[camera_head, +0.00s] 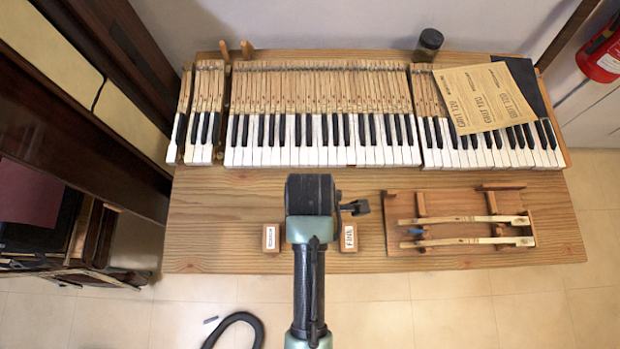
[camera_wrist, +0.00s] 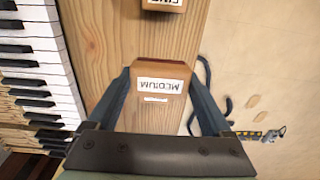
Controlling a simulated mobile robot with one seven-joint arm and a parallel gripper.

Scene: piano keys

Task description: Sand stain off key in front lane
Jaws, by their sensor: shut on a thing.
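My gripper (camera_wrist: 159,75) is shut on the wooden sanding block labelled MEDIUM (camera_wrist: 160,100) in the wrist view, with one finger at each side. The block is over the tabletop; I cannot tell whether it touches the wood. In the head view my arm hides the fingers and this block. Two loose keys lie across a wooden rack (camera_head: 421,205) at the right of the table. The front-lane key (camera_head: 465,241) is nearer the table's front edge and the other key (camera_head: 465,219) lies behind it. Both have pale ends at right. No stain can be made out at this size.
A FINE block (camera_head: 349,237) sits to the right and another labelled block (camera_head: 270,238) to the left. The piano keyboard (camera_head: 320,130) fills the table's back, with papers (camera_head: 480,100) and a dark jar (camera_head: 429,42). Bare tabletop (camera_head: 215,230) lies at the left.

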